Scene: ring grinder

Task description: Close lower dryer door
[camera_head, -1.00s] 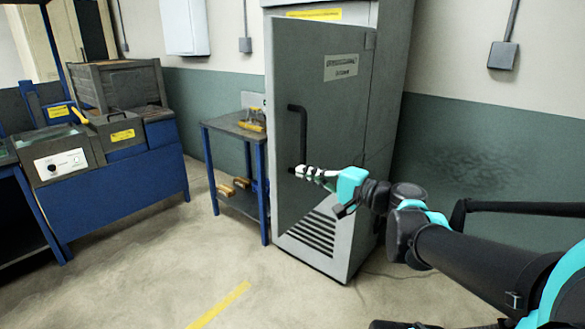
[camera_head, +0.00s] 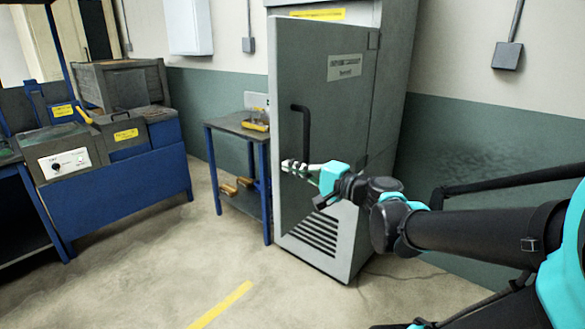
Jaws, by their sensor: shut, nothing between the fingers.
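The dryer (camera_head: 380,130) is a tall grey cabinet against the back wall. Its door (camera_head: 335,105) has a label and a black vertical handle (camera_head: 305,135) near its left edge. My gripper (camera_head: 285,166) is shut and empty in front of the door, near the handle's lower end. I cannot tell whether its tips touch the door. The gripper and wrist hide a lower part of the door.
A small blue-legged table (camera_head: 225,123) with yellow-handled items stands left of the dryer. A blue workbench with a grinding machine (camera_head: 65,152) is further left. Open floor (camera_head: 150,265) with a yellow line lies in front.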

